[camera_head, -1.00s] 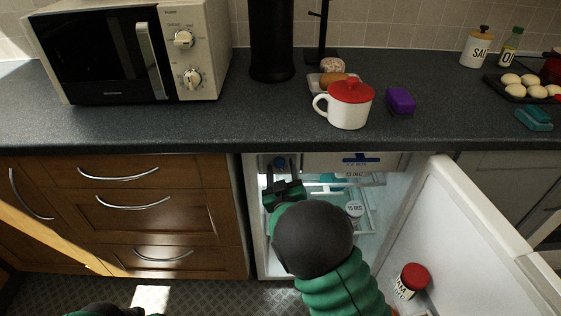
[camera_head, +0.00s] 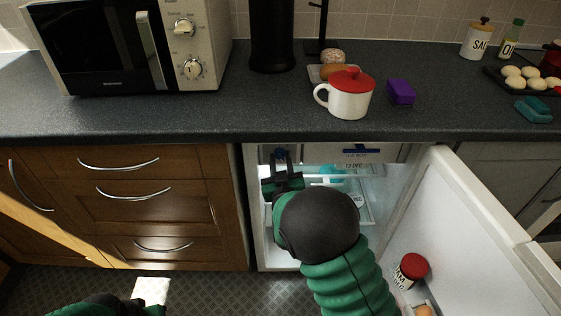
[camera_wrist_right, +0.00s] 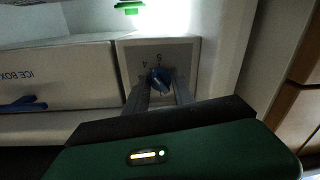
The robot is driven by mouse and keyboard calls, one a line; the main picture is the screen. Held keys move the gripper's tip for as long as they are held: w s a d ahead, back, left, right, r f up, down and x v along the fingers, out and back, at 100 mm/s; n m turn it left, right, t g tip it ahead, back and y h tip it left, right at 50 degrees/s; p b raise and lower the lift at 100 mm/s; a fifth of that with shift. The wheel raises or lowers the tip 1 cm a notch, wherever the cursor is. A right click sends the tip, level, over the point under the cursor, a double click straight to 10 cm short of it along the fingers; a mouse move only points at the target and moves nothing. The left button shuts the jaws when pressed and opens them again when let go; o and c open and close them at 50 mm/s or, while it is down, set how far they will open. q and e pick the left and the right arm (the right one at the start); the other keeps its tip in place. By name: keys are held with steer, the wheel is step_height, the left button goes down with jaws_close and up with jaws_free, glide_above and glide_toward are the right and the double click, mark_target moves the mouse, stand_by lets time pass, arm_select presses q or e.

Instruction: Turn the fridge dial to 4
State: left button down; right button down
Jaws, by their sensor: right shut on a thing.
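The fridge (camera_head: 433,190) stands open under the counter, its door swung out to the right. The blue fridge dial (camera_wrist_right: 160,79) sits on a grey panel with numbers, of which 4 and 5 can be made out, in the right wrist view. My right gripper (camera_head: 281,156) is inside the fridge at the upper left; in the right wrist view its two fingers (camera_wrist_right: 161,88) are shut on the dial from both sides. The dial's exact setting cannot be told. My left arm (camera_head: 110,306) shows only at the bottom edge; its gripper fingers are not visible.
An ice box (camera_wrist_right: 60,78) with a blue handle is beside the dial panel. A jar with a red lid (camera_head: 411,268) stands in the door. A microwave (camera_head: 195,45), a white mug with a red lid (camera_head: 347,100) and a purple sponge (camera_head: 401,92) are on the counter.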

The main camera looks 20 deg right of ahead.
steer(key=c, duration=1.1)
jaws_free()
steer(key=shift+f, duration=0.1)
steer(key=p+v, duration=0.4)
steer(key=v, duration=1.3)
steer(key=shift+a+p, duration=0.1)
steer(key=shift+p, duration=0.3)
